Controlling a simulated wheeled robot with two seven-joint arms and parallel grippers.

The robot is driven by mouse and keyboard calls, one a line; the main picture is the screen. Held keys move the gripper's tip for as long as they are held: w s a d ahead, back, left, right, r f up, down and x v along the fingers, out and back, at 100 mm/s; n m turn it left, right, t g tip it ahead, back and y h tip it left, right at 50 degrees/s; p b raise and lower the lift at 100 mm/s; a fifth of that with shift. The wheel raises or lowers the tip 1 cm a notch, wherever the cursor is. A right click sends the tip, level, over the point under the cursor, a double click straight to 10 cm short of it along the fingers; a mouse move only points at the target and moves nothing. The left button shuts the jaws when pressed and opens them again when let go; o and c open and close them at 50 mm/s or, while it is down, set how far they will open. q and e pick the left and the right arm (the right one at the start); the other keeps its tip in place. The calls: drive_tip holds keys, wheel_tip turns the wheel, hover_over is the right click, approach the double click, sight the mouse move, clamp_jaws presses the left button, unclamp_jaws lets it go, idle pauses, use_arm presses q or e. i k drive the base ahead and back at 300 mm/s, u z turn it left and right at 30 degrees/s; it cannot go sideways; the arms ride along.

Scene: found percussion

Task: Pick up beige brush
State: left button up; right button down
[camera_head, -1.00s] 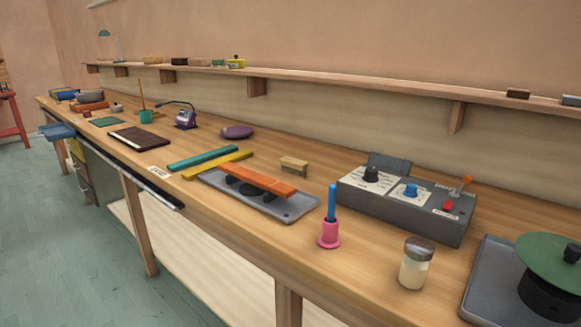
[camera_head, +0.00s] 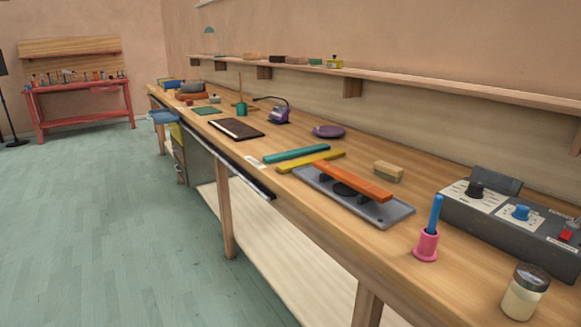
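A beige brush (camera_head: 388,171) lies on the long wooden workbench (camera_head: 340,243), in the right half of the head view. It sits behind the grey tray (camera_head: 397,214) with the orange bar (camera_head: 352,182) and left of the grey control box (camera_head: 505,221). Nothing covers it. Neither of my grippers is in view.
A pink holder with a blue stick (camera_head: 426,245) and a jar (camera_head: 524,293) stand near the bench's front edge. Teal (camera_head: 296,154) and yellow (camera_head: 311,161) bars lie left of the tray. A wall shelf (camera_head: 400,82) runs above. The green floor (camera_head: 110,220) is clear at left.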

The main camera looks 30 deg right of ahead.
sight(390, 172)
drive_tip(key=u, duration=0.2)
drive_tip(key=i, duration=3.7)
drive_tip(key=z, duration=4.5)
